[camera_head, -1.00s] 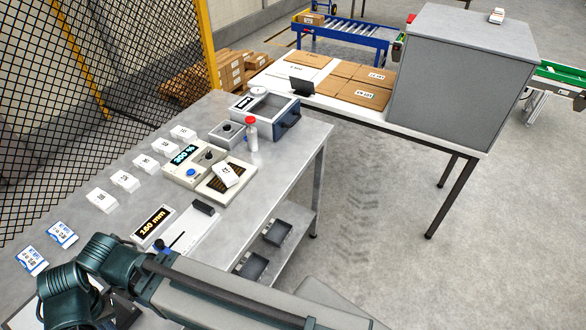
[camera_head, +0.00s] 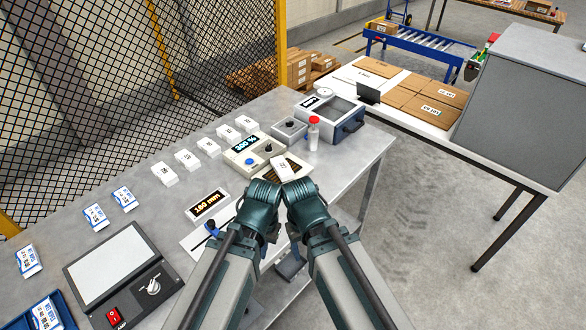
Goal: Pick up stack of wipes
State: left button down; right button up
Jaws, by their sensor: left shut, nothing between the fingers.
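Several small white stacks with printed tops stand in a row on the grey bench; one is the nearest white stack (camera_head: 163,174). Another white stack (camera_head: 287,168) lies on a dark slatted plate of a beige device. I cannot tell from the labels which stack is the wipes. My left gripper (camera_head: 263,193) is at the end of the arm from the lower left, just short of the slatted plate; it is shut and empty. My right gripper (camera_head: 299,192) is close beside it, its fingers hidden behind its wrist.
Blue-and-white packets (camera_head: 96,217) lie at the bench's left, near a grey panel box with a red switch (camera_head: 115,317). A mesh fence (camera_head: 100,100) runs behind.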

aim_at(283, 170)
jog(key=l+z, duration=0.75)
